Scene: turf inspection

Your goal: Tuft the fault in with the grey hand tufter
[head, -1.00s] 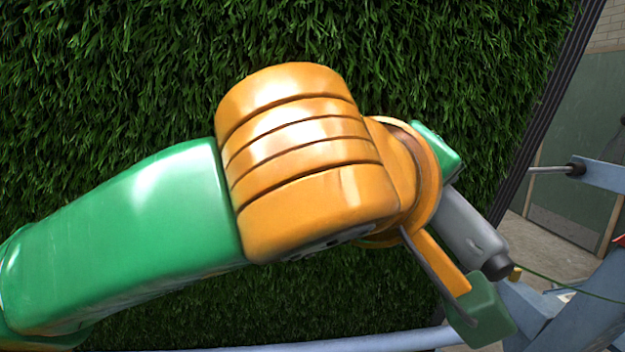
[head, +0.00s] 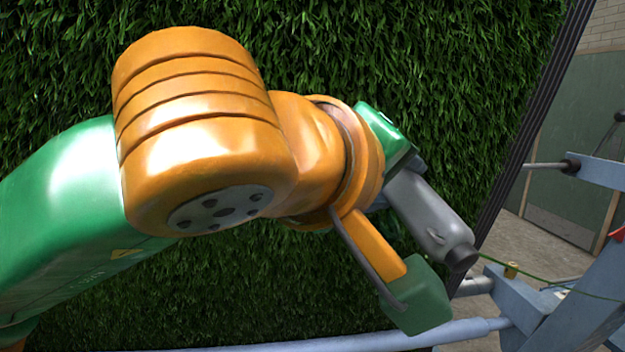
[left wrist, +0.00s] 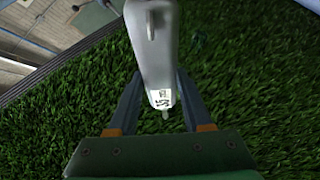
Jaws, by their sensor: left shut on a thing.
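The grey hand tufter (head: 430,215) is held in my left gripper (head: 408,182), right of centre in the head view and slanting down to the right. In the left wrist view the tufter (left wrist: 155,50) lies between the two fingers of my left gripper (left wrist: 160,95), with a white marked label and a small tip at its lower end. The green turf (head: 400,50) stands as a wall behind it. Whether the tip touches the turf I cannot tell. I cannot make out the fault in either view. My right gripper is not in view.
The turf's dark right edge (head: 530,115) runs slanting beside the tufter. Right of it stands a blue-grey frame (head: 575,300) with a rod and a thin green strand (head: 550,280). A pale bar (head: 400,335) crosses below the turf.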

